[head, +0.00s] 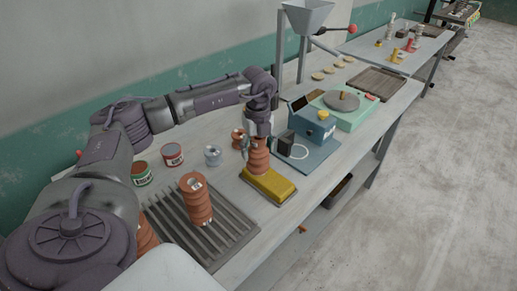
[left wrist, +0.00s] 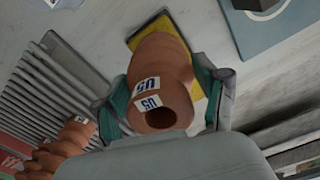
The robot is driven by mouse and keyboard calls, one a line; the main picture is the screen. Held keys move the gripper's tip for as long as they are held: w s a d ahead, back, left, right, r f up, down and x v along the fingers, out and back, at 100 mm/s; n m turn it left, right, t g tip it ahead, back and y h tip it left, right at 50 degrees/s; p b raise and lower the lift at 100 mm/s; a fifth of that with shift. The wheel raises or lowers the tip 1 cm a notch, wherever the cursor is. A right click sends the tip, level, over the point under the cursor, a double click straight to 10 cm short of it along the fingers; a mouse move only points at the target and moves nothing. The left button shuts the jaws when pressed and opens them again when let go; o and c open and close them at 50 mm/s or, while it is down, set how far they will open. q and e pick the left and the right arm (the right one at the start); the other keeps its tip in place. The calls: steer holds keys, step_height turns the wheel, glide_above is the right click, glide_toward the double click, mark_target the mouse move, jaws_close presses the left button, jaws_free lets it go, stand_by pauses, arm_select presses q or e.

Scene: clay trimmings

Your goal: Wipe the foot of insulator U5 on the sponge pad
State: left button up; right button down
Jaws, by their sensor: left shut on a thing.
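Insulator U5 (left wrist: 160,62) is a ribbed terracotta piece with white U5 labels. My left gripper (left wrist: 165,100) is shut on it, a finger on each side, in the left wrist view. In the head view the left gripper (head: 257,136) points down and the insulator (head: 259,157) hangs upright below it. The yellow sponge pad (head: 268,187) lies directly under the insulator's foot. I cannot tell whether the foot touches the pad or is just above it. The pad's yellow edge (left wrist: 150,27) also shows behind the insulator in the left wrist view. My right gripper is not in view.
A grey ribbed rack (head: 232,228) with another terracotta insulator (head: 196,199) stands left of the pad. Cans (head: 172,154), a grey spool (head: 212,155) and another terracotta piece (head: 238,138) stand behind. A blue device (head: 312,120) and a green scale (head: 352,117) are to the right.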

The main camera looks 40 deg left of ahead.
mark_target(258, 137)
arm_select(q)
steer(key=shift+w+r+p, duration=0.1)
steer(key=shift+r+p, duration=2.35)
steer(key=shift+r, duration=1.05)
